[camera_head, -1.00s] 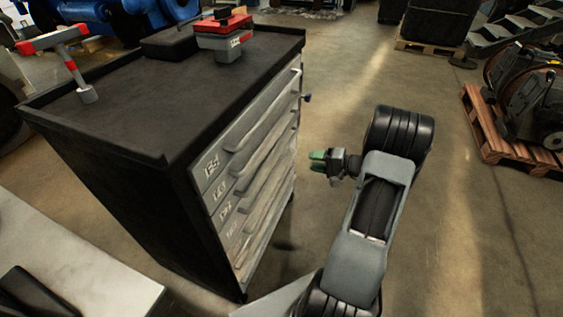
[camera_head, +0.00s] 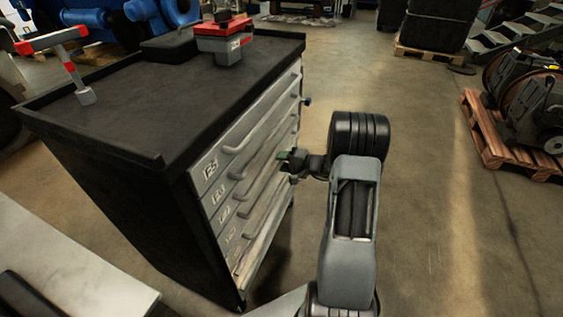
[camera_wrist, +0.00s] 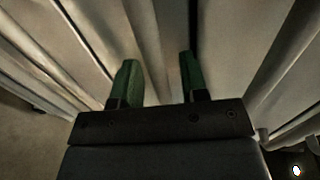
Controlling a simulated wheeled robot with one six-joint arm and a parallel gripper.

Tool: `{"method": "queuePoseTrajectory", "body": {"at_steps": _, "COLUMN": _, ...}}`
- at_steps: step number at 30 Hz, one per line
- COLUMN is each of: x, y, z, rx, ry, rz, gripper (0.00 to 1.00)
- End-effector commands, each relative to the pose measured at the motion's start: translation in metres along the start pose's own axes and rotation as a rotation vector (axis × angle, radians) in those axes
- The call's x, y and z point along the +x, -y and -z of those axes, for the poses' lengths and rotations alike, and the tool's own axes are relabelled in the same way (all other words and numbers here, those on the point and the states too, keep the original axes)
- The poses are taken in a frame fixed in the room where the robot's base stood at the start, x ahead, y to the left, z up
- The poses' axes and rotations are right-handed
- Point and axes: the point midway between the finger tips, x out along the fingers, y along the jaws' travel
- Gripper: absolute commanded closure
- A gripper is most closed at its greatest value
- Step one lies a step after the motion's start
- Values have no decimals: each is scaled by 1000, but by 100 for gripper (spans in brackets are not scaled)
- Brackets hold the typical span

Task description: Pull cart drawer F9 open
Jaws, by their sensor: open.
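The black cart (camera_head: 120,165) stands left of centre in the head view, with a column of grey drawers (camera_head: 262,150) on its right face. Each drawer has a long bar handle. The labels are too blurred to tell which drawer is F9. My gripper (camera_head: 282,155) is at the drawer fronts, near the middle of the column. In the wrist view my gripper (camera_wrist: 157,80) shows two green fingers, apart and empty. A pale handle bar (camera_wrist: 150,45) runs between the fingers, beyond them. I cannot tell whether they touch it. All drawers look shut.
On the cart top are a red and grey tool (camera_head: 225,40) and a red-headed T-shaped tool (camera_head: 68,65). A wooden pallet (camera_head: 497,150) with machinery stands at the right.

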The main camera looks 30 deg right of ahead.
Motion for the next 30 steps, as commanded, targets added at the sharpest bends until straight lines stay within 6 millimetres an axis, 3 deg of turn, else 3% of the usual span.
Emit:
{"method": "queuePoseTrajectory", "body": {"at_steps": 6, "x": 0, "y": 0, "z": 0, "rx": 0, "ry": 0, "rz": 0, "gripper": 61}}
{"method": "queuePoseTrajectory", "body": {"at_steps": 18, "x": 0, "y": 0, "z": 0, "rx": 0, "ry": 0, "rz": 0, "gripper": 99}}
{"method": "queuePoseTrajectory", "body": {"at_steps": 30, "x": 0, "y": 0, "z": 0, "rx": 0, "ry": 1, "rz": 0, "gripper": 100}}
